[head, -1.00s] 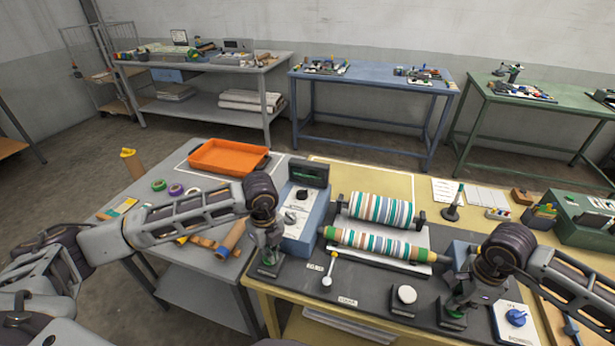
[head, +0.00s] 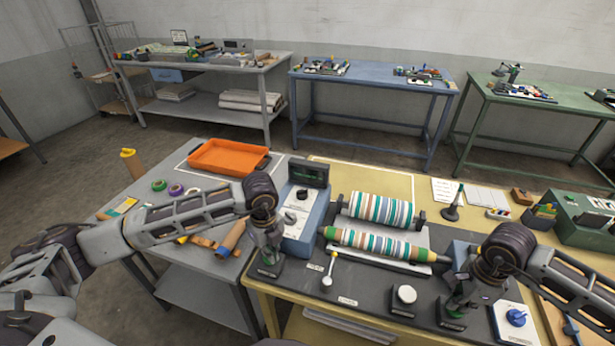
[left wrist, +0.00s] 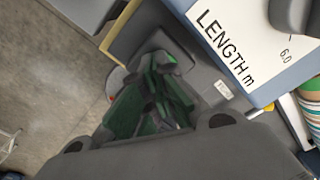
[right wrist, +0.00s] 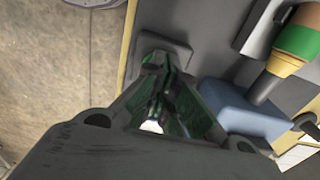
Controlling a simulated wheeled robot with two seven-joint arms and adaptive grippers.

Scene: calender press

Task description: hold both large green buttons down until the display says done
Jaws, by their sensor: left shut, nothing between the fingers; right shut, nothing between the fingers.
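My left gripper (head: 268,260) is shut and empty, pointing down onto a dark button block at the left of the press. My right gripper (head: 455,304) is shut and empty, pointing down onto a matching block at the right front. In the left wrist view the fingers (left wrist: 150,100) meet over the block; the right wrist view shows the same (right wrist: 158,100). The display (head: 308,173) on the blue control box shows small green marks, too small to read.
Two striped rolls, the rear one (head: 380,209) and the front one (head: 375,243), lie between my grippers. An orange tray (head: 228,157) sits on the grey table.

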